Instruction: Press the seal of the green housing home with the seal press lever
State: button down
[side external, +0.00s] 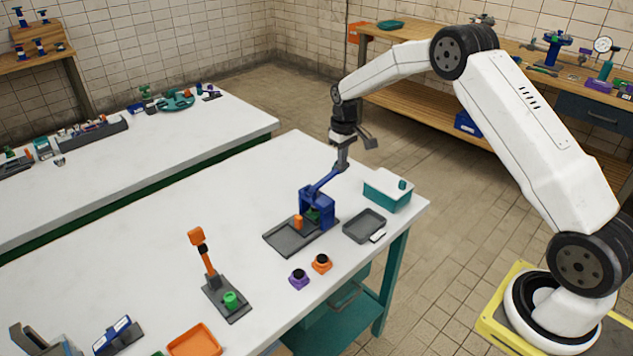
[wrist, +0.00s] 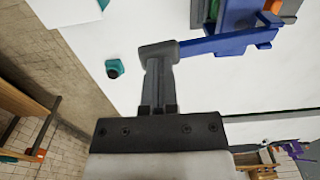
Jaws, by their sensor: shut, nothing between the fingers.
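The blue lever press (side external: 317,207) stands on a dark grey base (side external: 285,240) near the right end of the white table. Its blue lever (side external: 323,183) slants up to the right; the lever and its grey end (wrist: 158,50) show in the wrist view. A green part, apparently the green housing (side external: 314,215), sits inside the press frame, mostly hidden. Whether its seal is seated cannot be seen. An orange cylinder (side external: 298,222) stands beside it. My gripper (side external: 342,166) is shut and empty, its fingertips at the lever's grey end, seemingly touching it.
A dark tray (side external: 365,226) and a teal-and-white box (side external: 387,190) stand right of the press. Purple (side external: 299,279) and orange (side external: 321,263) knobbed pieces lie in front. An orange-handled stand (side external: 205,265) with a green cylinder (side external: 231,299) is front left.

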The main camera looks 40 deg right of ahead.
jog(key=shift+r, duration=3)
jog(key=shift+s+a+r, duration=0.2)
jog(key=shift+s+a, duration=0.25)
jog(key=shift+a, duration=0.1)
jog(key=s+a+t, duration=0.1)
jog(key=s+a, duration=0.5)
jog(key=s, duration=0.7)
jog(key=s+a+t, duration=0.1)
jog(key=s+a, duration=0.6)
jog(key=s, duration=0.6)
jog(key=shift+f+t, duration=0.15)
jog(key=shift+t, duration=0.15)
